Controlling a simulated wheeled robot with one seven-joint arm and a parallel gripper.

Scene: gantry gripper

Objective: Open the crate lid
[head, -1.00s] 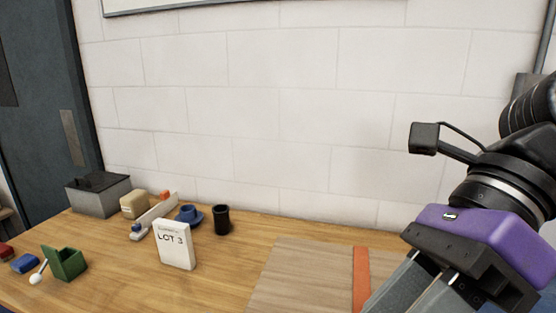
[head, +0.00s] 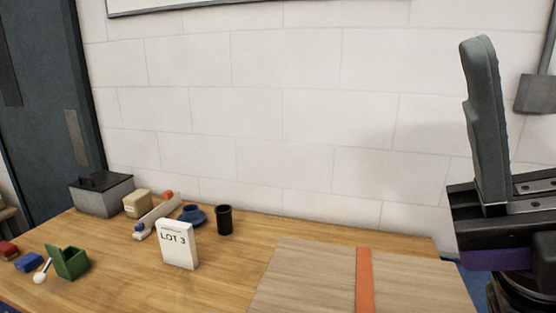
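A light wooden panel (head: 310,275) with an orange strip (head: 363,280) across it lies at the front right. It may be the crate's lid, but its sides are out of view. My gripper (head: 485,60) is at the right edge, to the right of the panel, pointing up. One grey finger shows, with bare rail beside it; the other finger is outside the picture. Nothing held is visible.
A white LOT 3 card (head: 178,245), a black cup (head: 224,219), a blue piece (head: 192,215), a tan block (head: 137,204) and a green holder (head: 68,261) stand on the left of the table. The block wall is behind. The table between card and panel is clear.

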